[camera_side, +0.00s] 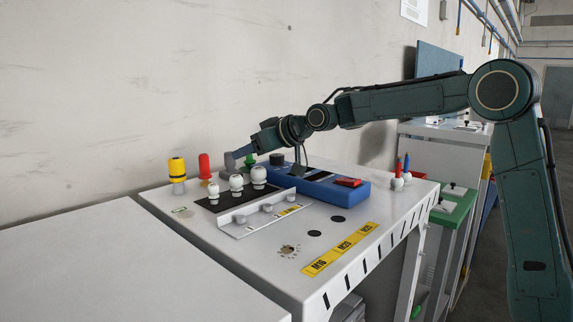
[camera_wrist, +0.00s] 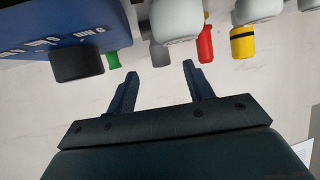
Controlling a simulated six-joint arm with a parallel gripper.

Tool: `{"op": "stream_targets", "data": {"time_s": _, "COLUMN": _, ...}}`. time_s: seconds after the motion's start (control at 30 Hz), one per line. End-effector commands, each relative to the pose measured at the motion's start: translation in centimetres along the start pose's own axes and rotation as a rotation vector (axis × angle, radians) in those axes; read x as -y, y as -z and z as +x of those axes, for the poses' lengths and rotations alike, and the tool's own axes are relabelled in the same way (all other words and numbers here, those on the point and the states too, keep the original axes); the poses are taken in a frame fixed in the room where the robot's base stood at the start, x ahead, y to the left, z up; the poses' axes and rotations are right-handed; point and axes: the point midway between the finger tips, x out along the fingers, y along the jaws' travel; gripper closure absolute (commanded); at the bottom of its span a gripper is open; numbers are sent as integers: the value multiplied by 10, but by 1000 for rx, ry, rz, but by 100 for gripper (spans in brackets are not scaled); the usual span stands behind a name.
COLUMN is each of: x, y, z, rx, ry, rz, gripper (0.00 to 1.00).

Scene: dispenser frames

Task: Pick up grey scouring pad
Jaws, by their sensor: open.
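A small grey piece (camera_side: 229,161) stands between the red and green items at the back of the white cabinet top; it seems to be the scouring pad. In the wrist view the grey piece (camera_wrist: 160,54) shows beyond the fingertips, roughly between them, partly hidden by a white knob. My gripper (camera_side: 242,152) reaches in from the right at the back of the cabinet, close to the grey piece. In the wrist view my gripper (camera_wrist: 160,68) has its two dark fingers spread with nothing between them. The side view does not show clearly whether they touch.
White round knobs (camera_side: 236,182) stand in front of the grey piece. A red item (camera_side: 204,166) and a yellow item (camera_side: 177,170) are to its left, a green one (camera_side: 249,160) to its right. A blue box (camera_side: 322,187) with a black knob (camera_side: 277,159) lies right. The wall is close behind.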

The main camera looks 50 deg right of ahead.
Motion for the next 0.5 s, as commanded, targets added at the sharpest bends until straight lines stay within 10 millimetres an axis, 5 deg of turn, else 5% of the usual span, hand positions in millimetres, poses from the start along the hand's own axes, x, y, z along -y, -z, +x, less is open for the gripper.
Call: {"op": "stream_targets", "data": {"time_s": 0.5, "x": 0, "y": 0, "z": 15, "rx": 1, "ry": -1, "rz": 0, "gripper": 48}}
